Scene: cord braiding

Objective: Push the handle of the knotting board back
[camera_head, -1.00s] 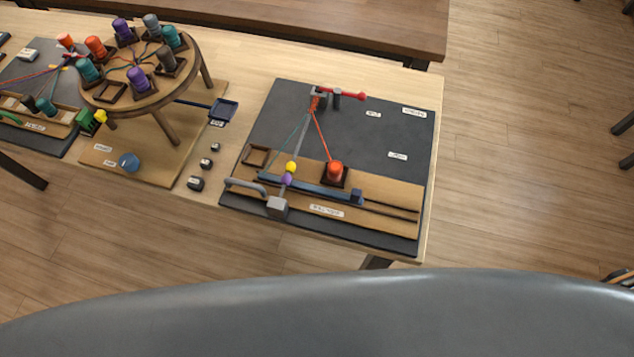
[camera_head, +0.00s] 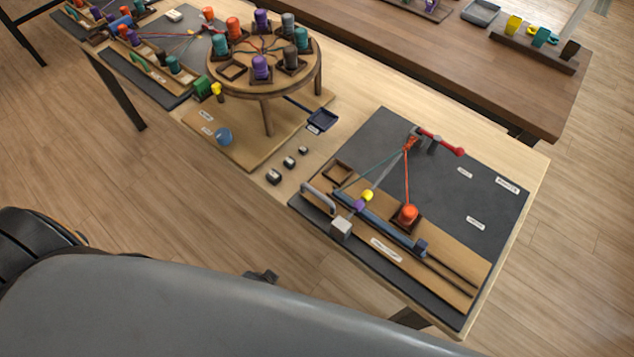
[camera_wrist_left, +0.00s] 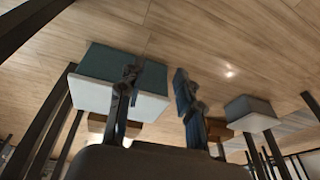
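The dark knotting board (camera_head: 375,135) lies on the near right part of the light wood table. A grey U-shaped handle (camera_head: 318,198) stands at its front left, beside a blue bar (camera_head: 375,222) on a wooden strip. A grey block (camera_head: 341,227) sits by the bar's front edge. A red-ended lever (camera_head: 440,143) is at the back. An orange bobbin (camera_head: 408,214) sits in a dark holder with a red cord running back to a post. My left gripper (camera_wrist_left: 158,85) shows open and empty in the left wrist view, facing floor and furniture, away from the board. My right gripper is not seen.
A round braiding stand (camera_head: 265,78) with several bobbins is left of the board. Small dark blocks (camera_head: 289,161) and a blue tray (camera_head: 322,121) lie between them. Another board (camera_head: 150,70) is at far left, a brown bench (camera_head: 480,65) behind. Floor at the right is clear.

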